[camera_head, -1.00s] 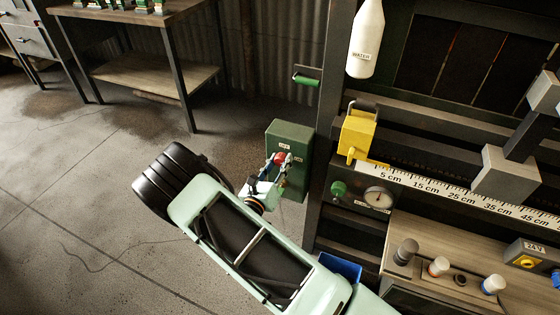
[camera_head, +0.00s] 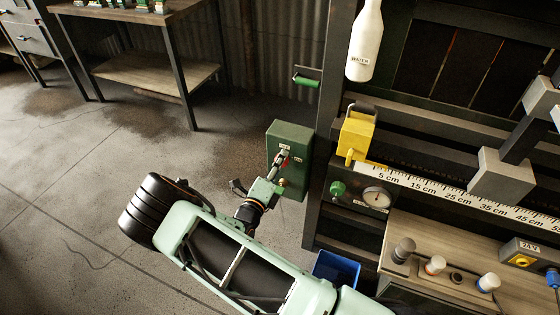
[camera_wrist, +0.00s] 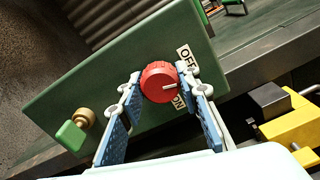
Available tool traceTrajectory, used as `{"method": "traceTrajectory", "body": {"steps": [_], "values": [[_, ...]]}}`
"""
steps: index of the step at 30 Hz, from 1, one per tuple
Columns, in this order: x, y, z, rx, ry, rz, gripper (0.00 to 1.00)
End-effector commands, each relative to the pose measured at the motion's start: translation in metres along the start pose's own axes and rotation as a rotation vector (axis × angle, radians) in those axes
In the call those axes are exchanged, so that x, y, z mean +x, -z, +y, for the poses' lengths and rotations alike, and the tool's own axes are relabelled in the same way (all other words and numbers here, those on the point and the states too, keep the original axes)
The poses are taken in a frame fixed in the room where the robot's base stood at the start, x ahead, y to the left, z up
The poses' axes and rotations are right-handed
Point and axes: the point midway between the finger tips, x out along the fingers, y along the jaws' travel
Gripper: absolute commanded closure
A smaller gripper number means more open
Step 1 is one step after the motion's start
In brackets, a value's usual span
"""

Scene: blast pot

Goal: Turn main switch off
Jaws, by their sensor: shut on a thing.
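The main switch is a red round knob (camera_wrist: 159,80) on the front of a green box (camera_head: 298,138). In the wrist view an OFF label (camera_wrist: 187,59) sits at its upper right and an ON label (camera_wrist: 179,102) at its lower right. The knob's white mark points right, between the two labels. My gripper (camera_head: 279,163) is at the box front, its blue-padded fingers on either side of the knob, shut on it. In the head view the gripper hides most of the knob.
A brass fitting with a green piece (camera_wrist: 72,135) sits on the box's lower left in the wrist view. Right of the box stand a dark frame, a yellow block (camera_head: 356,136), a pressure gauge (camera_head: 377,199) and a blue bin (camera_head: 337,268). The floor to the left is clear.

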Motion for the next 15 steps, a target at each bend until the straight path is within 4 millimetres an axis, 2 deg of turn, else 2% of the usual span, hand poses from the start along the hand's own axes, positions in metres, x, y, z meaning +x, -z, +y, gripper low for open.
{"method": "traceTrajectory", "body": {"steps": [6,15], "values": [[-0.0006,0.0004,0.0005,-0.149,-0.002,0.0,0.94],[-0.0006,0.0005,0.001,-0.259,-0.002,0.0,0.94]]}}
